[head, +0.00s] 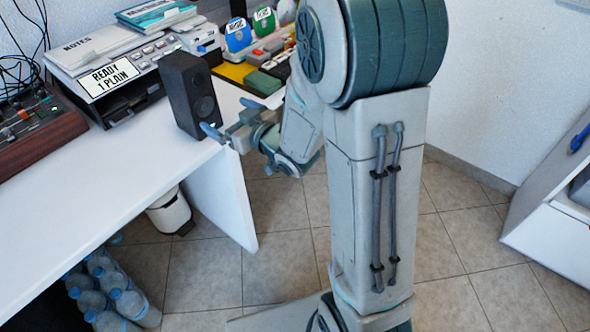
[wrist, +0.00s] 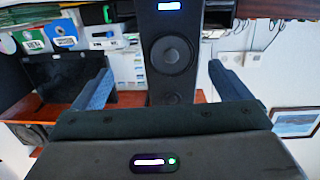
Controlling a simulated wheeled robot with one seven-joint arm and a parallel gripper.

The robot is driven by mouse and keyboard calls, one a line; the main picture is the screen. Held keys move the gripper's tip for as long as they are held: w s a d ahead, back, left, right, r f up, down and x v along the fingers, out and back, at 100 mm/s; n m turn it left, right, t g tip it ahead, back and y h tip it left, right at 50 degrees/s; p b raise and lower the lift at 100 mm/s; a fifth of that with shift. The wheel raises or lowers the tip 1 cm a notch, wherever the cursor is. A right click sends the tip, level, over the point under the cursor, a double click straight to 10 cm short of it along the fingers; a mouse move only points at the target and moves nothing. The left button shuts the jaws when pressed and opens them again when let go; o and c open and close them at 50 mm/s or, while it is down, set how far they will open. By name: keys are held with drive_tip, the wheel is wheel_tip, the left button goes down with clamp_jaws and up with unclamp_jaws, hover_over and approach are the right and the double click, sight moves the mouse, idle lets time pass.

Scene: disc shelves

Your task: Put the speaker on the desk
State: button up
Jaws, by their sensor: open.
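The black speaker (head: 190,92) stands upright on the white desk (head: 110,180), close to its right edge, in the head view. My gripper (head: 229,118) is open and empty, just to the right of the speaker at about the height of its lower part. In the wrist view the speaker (wrist: 172,50) shows its round driver straight ahead, between the two spread blue fingers of my gripper (wrist: 158,72).
A printer-like machine (head: 105,75) with a notes stack stands left of the speaker. A mixer with wooden sides (head: 35,130) is at the far left. Several label gadgets (head: 240,38) stand behind. The desk's front is clear.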

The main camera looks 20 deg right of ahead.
drive_tip(key=s+d+f+m+g+h, duration=0.2)
drive_tip(key=s+d+m+g+h, duration=0.25)
drive_tip(key=d+h, duration=0.45)
drive_tip(key=s+d+m+g, duration=0.2)
drive_tip(key=s+g, duration=0.7)
drive_tip(key=s, duration=1.1)
